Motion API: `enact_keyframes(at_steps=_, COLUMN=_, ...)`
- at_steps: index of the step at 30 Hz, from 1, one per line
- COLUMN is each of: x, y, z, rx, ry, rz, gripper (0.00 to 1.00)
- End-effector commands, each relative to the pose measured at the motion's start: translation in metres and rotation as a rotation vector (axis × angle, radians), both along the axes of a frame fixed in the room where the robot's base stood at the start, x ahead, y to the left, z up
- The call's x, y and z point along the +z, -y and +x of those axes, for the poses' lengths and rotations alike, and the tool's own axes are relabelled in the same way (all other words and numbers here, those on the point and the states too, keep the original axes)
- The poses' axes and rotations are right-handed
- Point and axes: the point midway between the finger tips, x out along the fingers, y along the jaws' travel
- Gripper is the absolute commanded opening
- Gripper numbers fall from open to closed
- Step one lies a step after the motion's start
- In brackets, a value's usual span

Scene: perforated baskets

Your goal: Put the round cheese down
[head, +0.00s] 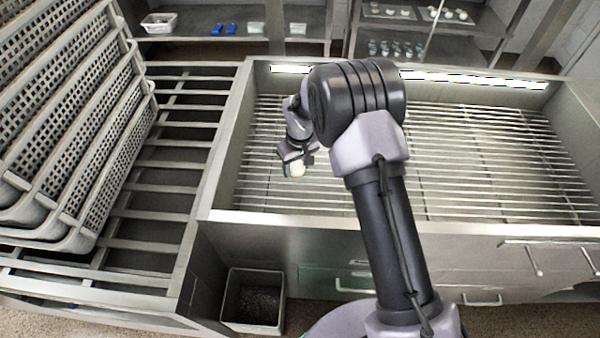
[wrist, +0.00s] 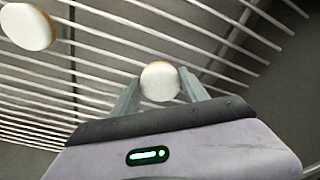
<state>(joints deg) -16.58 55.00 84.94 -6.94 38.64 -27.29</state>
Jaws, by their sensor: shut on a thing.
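A small round white cheese (wrist: 160,82) sits between the two fingers of my gripper (wrist: 160,90) in the wrist view, and the gripper is shut on it. In the head view my gripper (head: 296,162) hangs over the left part of the slatted rack (head: 470,150), with the pale cheese (head: 297,170) at its tip. Whether the cheese touches the slats cannot be told. A second round white cheese (wrist: 27,27) with a tan edge shows at the upper left of the wrist view; I cannot make it out in the head view.
Stacked grey perforated baskets (head: 75,120) stand at the left on a slatted frame (head: 165,180). A raised metal rim (head: 300,217) borders the rack. A grey bin (head: 253,300) stands on the floor below. Rack slats right of my arm look clear. Shelves with small items are behind.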

Motion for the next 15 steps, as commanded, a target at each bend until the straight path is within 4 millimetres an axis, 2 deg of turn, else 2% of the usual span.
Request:
enact_keyframes(at_steps=1, x=-0.0168, y=0.0001, z=-0.0007, rx=-0.001, ry=-0.003, rz=-0.001, gripper=0.03)
enact_keyframes(at_steps=3, x=-0.0239, y=0.0000, z=-0.0002, rx=-0.001, ry=-0.001, rz=0.000, gripper=0.03)
enact_keyframes(at_steps=9, x=-0.0209, y=-0.0001, z=-0.0001, rx=-0.001, ry=0.000, rz=0.000, gripper=0.03)
enact_keyframes(at_steps=13, x=-0.0255, y=0.0000, z=-0.0002, rx=-0.001, ry=0.000, rz=0.000, gripper=0.03)
enact_keyframes(at_steps=14, x=-0.0250, y=0.0000, z=-0.0003, rx=-0.001, ry=-0.001, rz=0.000, gripper=0.56)
enact_keyframes(at_steps=15, x=-0.0244, y=0.0000, z=-0.0003, rx=-0.001, ry=-0.001, rz=0.000, gripper=0.64)
